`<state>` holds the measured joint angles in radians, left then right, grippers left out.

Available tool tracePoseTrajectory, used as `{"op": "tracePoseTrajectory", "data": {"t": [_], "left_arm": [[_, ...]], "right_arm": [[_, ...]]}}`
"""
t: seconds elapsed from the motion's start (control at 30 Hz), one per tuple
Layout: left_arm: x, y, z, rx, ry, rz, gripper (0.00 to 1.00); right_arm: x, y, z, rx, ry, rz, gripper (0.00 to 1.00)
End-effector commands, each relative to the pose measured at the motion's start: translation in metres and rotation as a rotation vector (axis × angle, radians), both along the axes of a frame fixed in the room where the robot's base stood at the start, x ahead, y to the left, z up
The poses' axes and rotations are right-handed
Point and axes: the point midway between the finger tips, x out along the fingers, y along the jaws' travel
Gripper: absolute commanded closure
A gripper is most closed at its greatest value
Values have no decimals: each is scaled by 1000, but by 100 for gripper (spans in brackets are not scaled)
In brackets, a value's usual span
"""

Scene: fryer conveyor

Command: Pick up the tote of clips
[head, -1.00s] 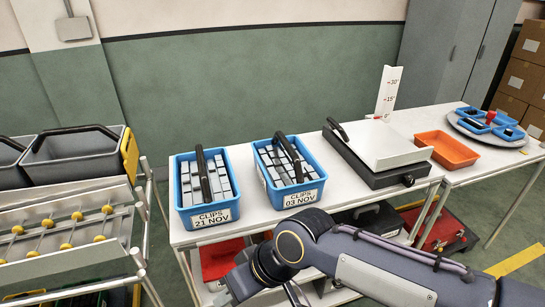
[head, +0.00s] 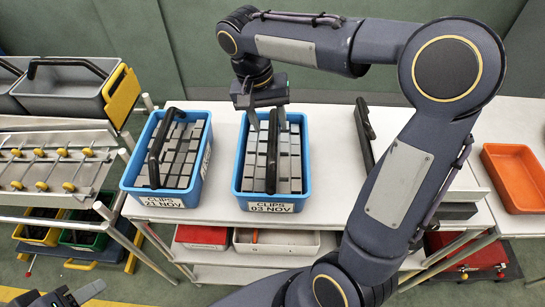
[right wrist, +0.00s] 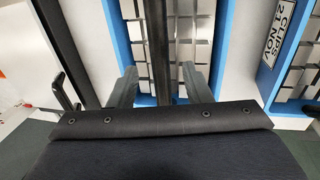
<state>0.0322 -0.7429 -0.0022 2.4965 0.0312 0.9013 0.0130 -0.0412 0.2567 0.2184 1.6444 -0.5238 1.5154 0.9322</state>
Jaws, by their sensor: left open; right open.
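Two blue totes of metal clips stand side by side on the white table. The right tote, labelled CLIPS 03 NOV (head: 237,170), has a black handle (head: 272,160) raised over its clips. The left tote, labelled CLIPS 21 NOV (head: 129,172), has a similar handle (head: 155,152). My right gripper (head: 268,119) is open at the far end of the 03 NOV tote. In the right wrist view its fingers (right wrist: 160,85) lie on either side of the black handle (right wrist: 157,40), apart from it. My left gripper (head: 74,296) is low at the bottom left, open and partly cut off.
The 21 NOV tote (right wrist: 270,75) is close beside in the right wrist view. An orange tray (head: 515,178) lies at the right. A rack with grey bins (head: 65,92) and yellow rollers stands at the left. My right arm hides much of the table's right part.

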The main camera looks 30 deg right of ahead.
Motion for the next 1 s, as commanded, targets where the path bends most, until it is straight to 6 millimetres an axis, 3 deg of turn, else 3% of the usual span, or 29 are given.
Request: {"op": "tracePoseTrajectory", "data": {"t": [0.3, 0.63, 0.93, 1.0], "left_arm": [[0, 0, 5, 0, 0, 0, 52], [0, 0, 5, 0, 0, 0, 52], [0, 0, 5, 0, 0, 0, 52], [0, 0, 5, 0, 0, 0, 52]], "right_arm": [[-6, -10, -43, 1, 2, -2, 55], [-7, -10, -50, 2, -1, 1, 57], [-6, -10, -50, 2, -1, 1, 96], [-7, -10, -50, 2, -1, 1, 100]]}}
